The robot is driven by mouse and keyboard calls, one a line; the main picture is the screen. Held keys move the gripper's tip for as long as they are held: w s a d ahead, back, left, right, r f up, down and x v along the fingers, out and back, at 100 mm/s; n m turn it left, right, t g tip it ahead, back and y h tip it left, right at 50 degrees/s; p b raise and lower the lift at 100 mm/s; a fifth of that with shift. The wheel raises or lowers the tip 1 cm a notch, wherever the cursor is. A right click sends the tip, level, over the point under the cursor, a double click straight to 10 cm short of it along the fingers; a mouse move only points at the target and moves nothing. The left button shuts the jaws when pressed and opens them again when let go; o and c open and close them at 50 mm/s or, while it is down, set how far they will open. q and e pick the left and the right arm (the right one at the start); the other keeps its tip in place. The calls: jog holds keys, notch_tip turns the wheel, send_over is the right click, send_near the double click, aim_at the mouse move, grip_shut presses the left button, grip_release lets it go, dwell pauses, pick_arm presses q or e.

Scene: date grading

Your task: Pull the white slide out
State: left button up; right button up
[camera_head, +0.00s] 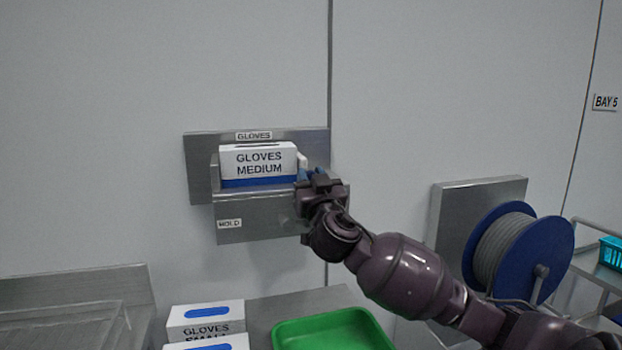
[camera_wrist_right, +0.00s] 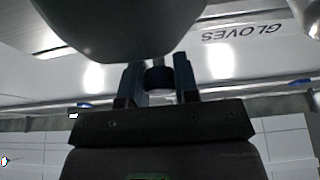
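A small white piece (camera_head: 302,160), which looks like the white slide, shows at the right end of the metal glove holder (camera_head: 256,218), beside the glove box. Most of it is hidden behind my right gripper (camera_head: 312,178). In the right wrist view, the two fingers of my right gripper (camera_wrist_right: 159,80) stand apart, with a short dark round part (camera_wrist_right: 158,77) between them. I cannot tell whether they press on it or whether it belongs to the slide. My left gripper is not in view.
A box marked GLOVES MEDIUM (camera_head: 258,160) sits in the holder on the wall. Below are more glove boxes (camera_head: 206,316) and a green tray (camera_head: 335,322). A blue cable reel (camera_head: 545,250) is at the right. A rounded grey shape (camera_wrist_right: 120,25) fills the top of the wrist view.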

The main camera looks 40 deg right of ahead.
grip_shut()
jog(key=s+d+p, duration=0.1)
jog(key=s+d, duration=0.2)
jog(key=d, duration=0.3)
jog(key=shift+s, duration=0.15)
jog(key=o, duration=0.6)
grip_release()
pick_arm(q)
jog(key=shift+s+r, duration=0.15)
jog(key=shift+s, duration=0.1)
pick_arm(e)
jog(key=v, duration=1.1)
jog(key=shift+r, duration=0.1)
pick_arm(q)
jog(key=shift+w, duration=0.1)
